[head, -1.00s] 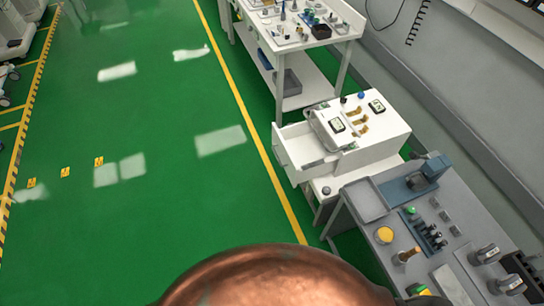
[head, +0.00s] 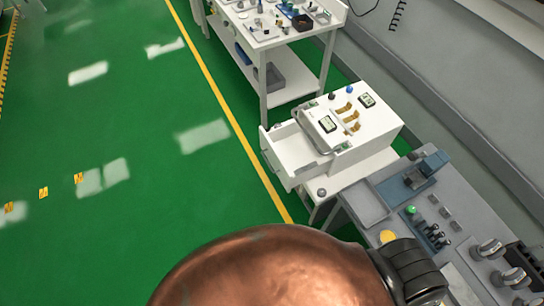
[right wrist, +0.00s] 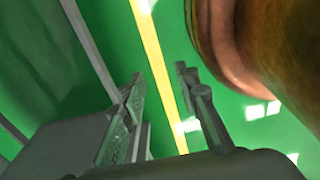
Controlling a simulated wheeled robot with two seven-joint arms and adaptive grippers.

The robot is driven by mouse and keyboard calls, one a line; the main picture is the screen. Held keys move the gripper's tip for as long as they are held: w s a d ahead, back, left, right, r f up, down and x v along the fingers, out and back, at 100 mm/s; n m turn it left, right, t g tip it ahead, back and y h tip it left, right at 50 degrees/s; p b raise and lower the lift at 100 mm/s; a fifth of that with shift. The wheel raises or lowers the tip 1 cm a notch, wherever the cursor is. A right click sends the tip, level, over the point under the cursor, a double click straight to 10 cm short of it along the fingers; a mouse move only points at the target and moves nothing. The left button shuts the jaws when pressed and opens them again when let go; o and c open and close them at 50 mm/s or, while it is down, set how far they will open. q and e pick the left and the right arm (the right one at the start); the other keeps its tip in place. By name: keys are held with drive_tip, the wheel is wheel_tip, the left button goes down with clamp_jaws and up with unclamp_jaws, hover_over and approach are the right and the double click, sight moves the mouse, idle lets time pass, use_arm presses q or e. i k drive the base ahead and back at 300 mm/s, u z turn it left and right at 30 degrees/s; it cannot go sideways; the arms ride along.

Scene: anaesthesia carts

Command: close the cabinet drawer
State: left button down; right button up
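The white cabinet (head: 372,125) stands on a white table right of centre in the head view. Its drawer (head: 291,155) is pulled out toward the left, and its inside shows. My right gripper (right wrist: 160,84) shows in the right wrist view with its two fingers apart and nothing between them. Green floor and a yellow line lie beyond the fingers. In the head view my copper-coloured arm covers the bottom middle, below and apart from the drawer, and no gripper fingers show there. My left gripper is in neither view.
A grey workbench (head: 457,212) with tools and fittings stands at the right, close to the cabinet's table. A white table (head: 284,92) with small parts stands behind. The green floor (head: 120,215) left of the drawer is clear.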

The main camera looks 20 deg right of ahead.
sight(294, 158)
drive_tip(key=z, duration=0.35)
drive_tip(key=i, duration=0.35)
drive_tip(key=z, duration=0.4)
drive_tip(key=k, duration=1.3)
drive_tip(key=z, duration=0.65)
drive_tip(key=i, duration=1.25)
drive_tip(key=u, duration=0.5)
